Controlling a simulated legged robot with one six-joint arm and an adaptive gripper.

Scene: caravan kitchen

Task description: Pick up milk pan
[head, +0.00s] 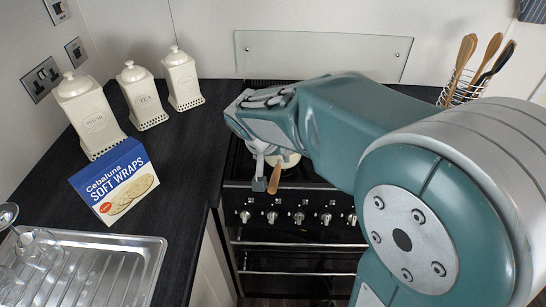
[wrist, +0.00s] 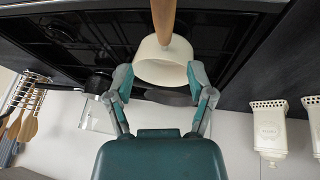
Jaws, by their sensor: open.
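The milk pan is cream with a wooden handle. In the head view its cream body (head: 287,159) shows only in part on the stove, behind my gripper, and its handle (head: 274,181) points toward the front. In the wrist view the pan body (wrist: 163,68) shows between the fingertips and the handle (wrist: 163,18) runs to the top edge. My gripper (wrist: 161,78) is open, with one finger on each side of the pan. I cannot tell whether either finger touches it. In the head view my gripper (head: 265,184) is mostly hidden by my arm.
The black stove (head: 300,257) has knobs along its front. A dark pan (wrist: 99,82) stands nearby in the wrist view. A wraps box (head: 115,183), white canisters (head: 140,95) and a sink (head: 90,268) are at left. A utensil rack (head: 462,88) is at right.

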